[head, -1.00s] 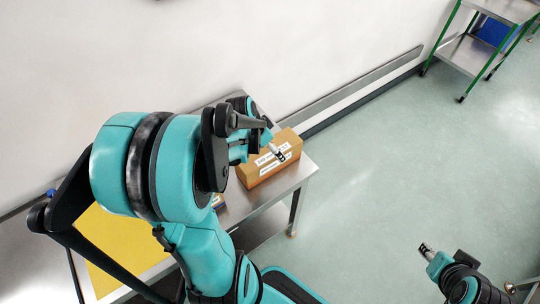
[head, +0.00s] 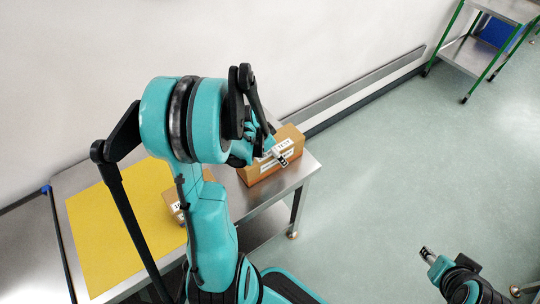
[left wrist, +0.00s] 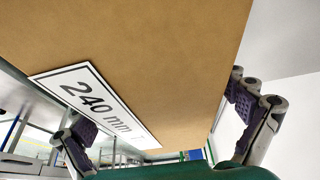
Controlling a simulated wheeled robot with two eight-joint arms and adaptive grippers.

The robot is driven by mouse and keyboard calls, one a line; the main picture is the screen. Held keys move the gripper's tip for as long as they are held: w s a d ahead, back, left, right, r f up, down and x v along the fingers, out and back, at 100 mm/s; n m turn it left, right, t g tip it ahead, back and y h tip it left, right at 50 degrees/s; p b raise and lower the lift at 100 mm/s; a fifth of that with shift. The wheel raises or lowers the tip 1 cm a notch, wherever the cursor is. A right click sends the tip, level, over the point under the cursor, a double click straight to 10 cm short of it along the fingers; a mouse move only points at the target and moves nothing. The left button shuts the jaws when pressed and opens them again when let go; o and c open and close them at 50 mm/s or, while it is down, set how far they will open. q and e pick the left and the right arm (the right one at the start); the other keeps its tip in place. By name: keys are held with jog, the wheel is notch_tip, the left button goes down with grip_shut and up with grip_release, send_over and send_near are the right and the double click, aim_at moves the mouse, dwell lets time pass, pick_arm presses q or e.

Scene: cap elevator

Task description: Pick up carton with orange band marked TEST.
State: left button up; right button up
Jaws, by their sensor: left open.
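A brown carton (head: 262,172) with white labels stands near the far right end of the steel table. Its lettering is too small to read surely, and I cannot make out an orange band. My left gripper (head: 280,158) is at this carton, with a fingertip in front of its label. In the left wrist view a brown carton face (left wrist: 170,60) with a "240 mm" label fills the top, close to the open fingers, one at each side. I cannot tell whether they touch it. My right gripper (head: 428,254) is over the floor at lower right; its jaws are too small to judge.
A second, smaller carton (head: 174,207) with a white label is partly hidden behind my left arm. It is by a yellow mat (head: 110,225) on the steel table (head: 310,166). A green-framed cart (head: 468,52) stands at upper right. The floor between is clear.

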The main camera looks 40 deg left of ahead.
pick_arm(q)
jog(key=c, duration=2)
jog(key=shift+o, duration=0.2)
jog(key=shift+r, duration=0.15)
jog(key=shift+r+p, duration=0.35)
jog(key=shift+r, duration=0.2)
notch_tip(320, 180, up, 3)
jog(key=shift+r+p, duration=0.15)
jog(key=shift+p, duration=0.7)
jog(key=s+d+r+p, duration=0.2)
jog(key=d+r, duration=0.1)
jog(key=d, duration=0.2)
jog(key=s+d+r+p, duration=0.2)
jog(key=d+r, duration=0.1)
jog(key=d, duration=0.2)
jog(key=shift+s+d+r, duration=0.2)
jog(key=shift+s+d, duration=0.05)
jog(key=shift+d, duration=0.15)
